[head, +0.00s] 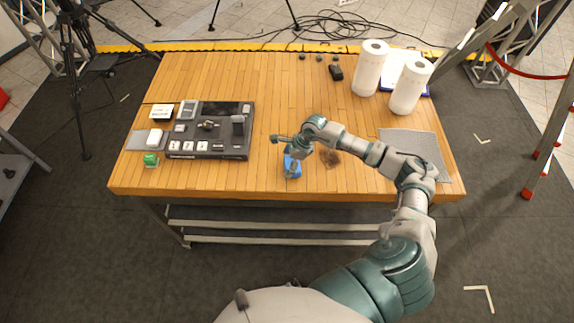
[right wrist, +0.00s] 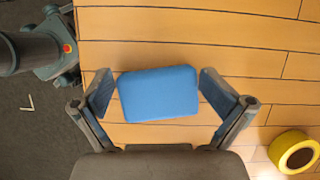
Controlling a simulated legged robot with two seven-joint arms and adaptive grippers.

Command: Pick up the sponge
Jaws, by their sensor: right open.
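The sponge (right wrist: 158,92) is a blue rounded block lying flat on the wooden table. In the right wrist view it sits between the two fingers of my right gripper (right wrist: 156,82), close to the left finger, with a wider gap on the right. My right gripper is open and holds nothing. In the head view my right gripper (head: 291,158) is low near the table's front edge, and it partly hides the blue sponge (head: 291,166). My left gripper is not in view.
A roll of yellow tape (right wrist: 295,152) lies right of the gripper in the right wrist view. On the table (head: 230,75) are a dark control panel (head: 209,145), a green object (head: 151,160), paper rolls (head: 370,68) and a grey mat (head: 425,148). The table's middle is mostly clear.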

